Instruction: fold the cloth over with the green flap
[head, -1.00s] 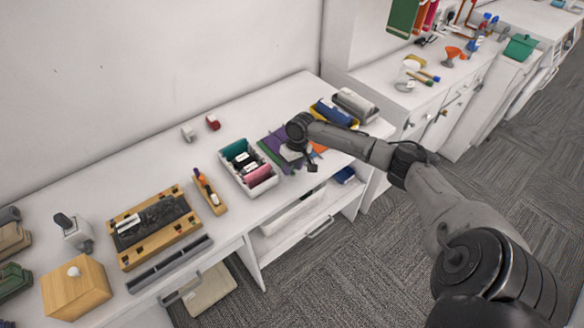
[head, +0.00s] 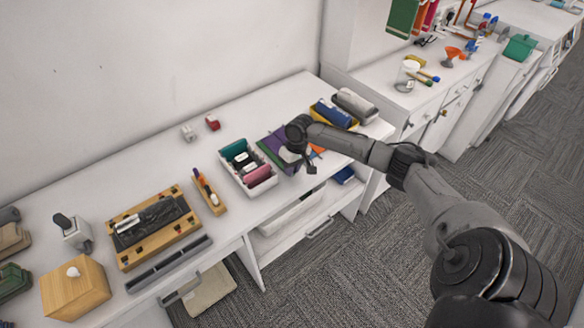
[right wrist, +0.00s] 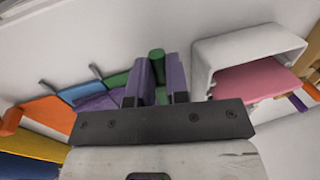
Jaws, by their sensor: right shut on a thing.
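The cloth (head: 272,142) lies on the white counter and shows a purple part with a green strip along its left edge. In the right wrist view its orange panel (right wrist: 48,117), blue panel (right wrist: 80,91) and purple panel (right wrist: 96,103) show to the left of the fingers. My right gripper (head: 303,162) is low over the cloth, and the arm hides much of it. In the right wrist view the fingers are shut on the green flap (right wrist: 158,66), which shows upright between them. My left gripper is not in view.
A white bin (head: 228,160) with coloured rolls stands close to the left of the cloth. A yellow tray (head: 347,123) with a blue item lies behind and to the right. A wooden holder (head: 208,193) and a wooden tool block (head: 160,250) stand further left.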

